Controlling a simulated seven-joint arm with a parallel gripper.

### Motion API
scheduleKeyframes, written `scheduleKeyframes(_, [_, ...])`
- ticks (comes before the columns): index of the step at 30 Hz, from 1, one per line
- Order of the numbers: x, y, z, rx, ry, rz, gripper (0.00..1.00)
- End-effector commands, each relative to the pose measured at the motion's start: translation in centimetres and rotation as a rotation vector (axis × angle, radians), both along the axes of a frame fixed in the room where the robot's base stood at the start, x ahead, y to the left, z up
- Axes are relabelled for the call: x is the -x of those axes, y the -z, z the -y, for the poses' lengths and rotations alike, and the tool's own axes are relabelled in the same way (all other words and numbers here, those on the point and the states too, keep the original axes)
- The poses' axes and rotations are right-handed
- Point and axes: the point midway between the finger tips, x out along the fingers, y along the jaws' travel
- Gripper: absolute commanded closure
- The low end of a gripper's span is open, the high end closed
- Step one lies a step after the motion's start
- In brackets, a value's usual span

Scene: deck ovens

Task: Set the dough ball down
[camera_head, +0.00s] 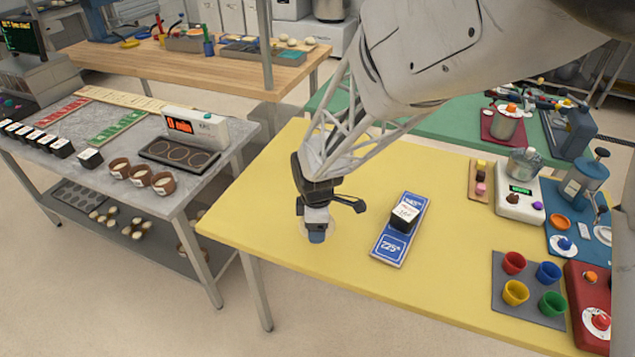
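My gripper (316,222) hangs over the left part of the yellow table (270,200), pointing down. Its tip is small and dark, with a blue end, and a faint pale rounded shape shows around it. I cannot tell whether that shape is a dough ball held in the fingers, or whether the fingers are open or shut. Several small pale balls, perhaps dough, lie on the wooden table (222,68) at the back. A blue card (390,246) with white print lies right of my gripper, with a white-topped dark block (404,217) on it.
A grey mat (499,306) with red, blue, yellow and green cups lies at the right front. A white scale (518,200) stands behind it. The grey metal table (215,135) at left holds brown cups and a dark tray (178,153). The yellow table is clear around my gripper.

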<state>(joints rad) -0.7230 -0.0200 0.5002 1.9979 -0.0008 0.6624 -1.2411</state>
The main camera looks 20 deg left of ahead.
Motion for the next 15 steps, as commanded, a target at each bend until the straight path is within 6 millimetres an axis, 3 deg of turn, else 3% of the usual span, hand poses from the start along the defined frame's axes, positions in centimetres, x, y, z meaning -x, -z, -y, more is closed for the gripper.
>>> scheduleKeyframes(15, [-1.1,0.1,-0.9,0.0,0.001,0.0,0.59])
